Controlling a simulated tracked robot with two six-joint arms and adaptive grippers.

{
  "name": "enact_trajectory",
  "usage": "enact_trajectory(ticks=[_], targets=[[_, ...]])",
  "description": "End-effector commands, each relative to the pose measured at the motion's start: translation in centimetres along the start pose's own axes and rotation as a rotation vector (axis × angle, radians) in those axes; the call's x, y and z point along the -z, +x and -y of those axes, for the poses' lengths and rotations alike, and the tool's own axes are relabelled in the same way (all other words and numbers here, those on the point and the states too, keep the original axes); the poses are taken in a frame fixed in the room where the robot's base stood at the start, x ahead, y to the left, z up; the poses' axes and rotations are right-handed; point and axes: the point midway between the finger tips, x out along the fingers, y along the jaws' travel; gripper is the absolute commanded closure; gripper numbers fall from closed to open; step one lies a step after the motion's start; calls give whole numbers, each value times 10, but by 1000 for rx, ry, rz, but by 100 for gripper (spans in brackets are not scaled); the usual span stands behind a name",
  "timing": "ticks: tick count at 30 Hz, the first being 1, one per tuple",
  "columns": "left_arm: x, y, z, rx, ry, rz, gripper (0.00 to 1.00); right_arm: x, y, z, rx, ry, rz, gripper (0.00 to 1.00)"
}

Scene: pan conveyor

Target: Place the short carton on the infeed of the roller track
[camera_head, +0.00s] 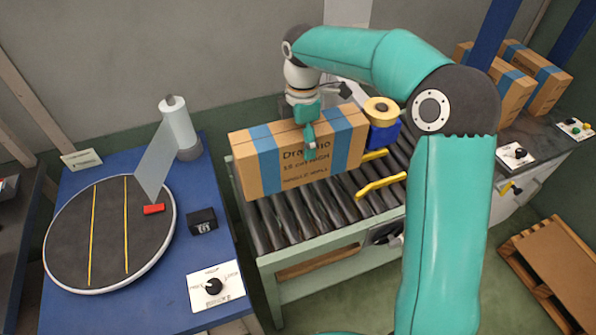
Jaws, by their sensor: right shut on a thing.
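A brown carton (262,177) with blue tape bands and dark printing stands upright on the near left end of the roller track (310,222). My right gripper (309,150) is at the carton's top edge, shut on its wall from above. The gripper's far finger is hidden behind the carton. The carton's lower edge appears to rest on the rollers, though I cannot tell whether it bears its full weight there. My left gripper is out of view.
Yellow guides (381,186) and a blue unit with a yellow spool (381,108) stand right of the carton. A blue table with a round dark turntable (108,235) is at left. More cartons (513,88) stand at the back right. A wooden pallet (545,275) lies at right.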

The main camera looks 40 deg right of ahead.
Motion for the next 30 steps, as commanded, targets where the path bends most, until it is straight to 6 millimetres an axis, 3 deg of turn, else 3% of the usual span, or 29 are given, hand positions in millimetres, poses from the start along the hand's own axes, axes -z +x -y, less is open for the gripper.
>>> enact_trajectory(ticks=[3,7,14,22,30], targets=[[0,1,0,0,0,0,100,0,27,0,1,1,1,84],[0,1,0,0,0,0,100,0,48,0,0,1,1,84],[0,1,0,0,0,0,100,0,62,-1,-2,0,1,84],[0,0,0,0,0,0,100,0,96,-1,0,0,1,84],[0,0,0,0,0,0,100,0,99,-1,-4,0,0,84]])
